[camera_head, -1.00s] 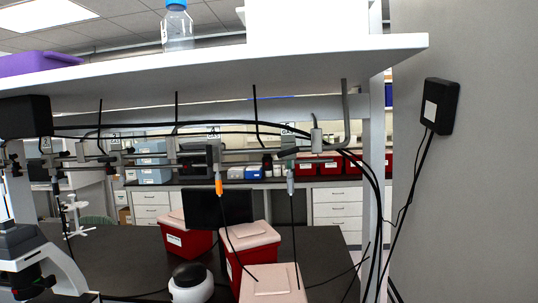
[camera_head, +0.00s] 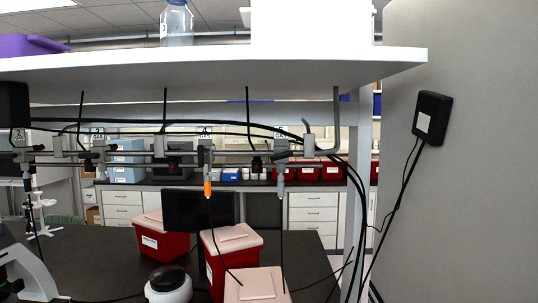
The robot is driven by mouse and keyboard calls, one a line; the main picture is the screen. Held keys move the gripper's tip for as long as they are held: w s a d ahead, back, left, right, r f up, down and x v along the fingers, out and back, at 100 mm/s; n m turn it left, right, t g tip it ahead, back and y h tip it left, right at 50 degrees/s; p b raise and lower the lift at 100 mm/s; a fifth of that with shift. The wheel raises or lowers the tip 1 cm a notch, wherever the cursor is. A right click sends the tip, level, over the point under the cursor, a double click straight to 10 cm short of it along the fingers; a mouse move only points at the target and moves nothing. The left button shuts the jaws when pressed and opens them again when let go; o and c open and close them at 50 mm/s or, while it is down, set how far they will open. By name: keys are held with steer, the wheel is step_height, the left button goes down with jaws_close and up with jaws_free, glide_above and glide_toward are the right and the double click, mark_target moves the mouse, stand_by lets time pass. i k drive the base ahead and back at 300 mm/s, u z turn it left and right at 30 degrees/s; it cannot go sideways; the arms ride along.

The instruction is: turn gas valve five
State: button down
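Gas valves hang along a metal rail (camera_head: 130,155) under a white shelf. Tags reading 2, 3 and 4 with "GAS" show from left to right: tag 2 (camera_head: 17,136), tag 3 (camera_head: 97,133), tag 4 (camera_head: 205,131). The fitting with an orange tip (camera_head: 208,186) hangs below tag 4. To its right is a fitting with a grey tip (camera_head: 280,172), near the rail's right end; I cannot read a number 5 on it. Black hoses run above and behind the fittings. My gripper is not visible.
The shelf (camera_head: 230,62) overhangs the rail and holds a blue-capped bottle (camera_head: 176,24). Red boxes with pale lids (camera_head: 232,255) stand on the dark bench (camera_head: 305,260) below. A grey wall (camera_head: 470,200) with a black box (camera_head: 431,118) closes the right side.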

mark_target(281, 156)
steer(key=i, duration=1)
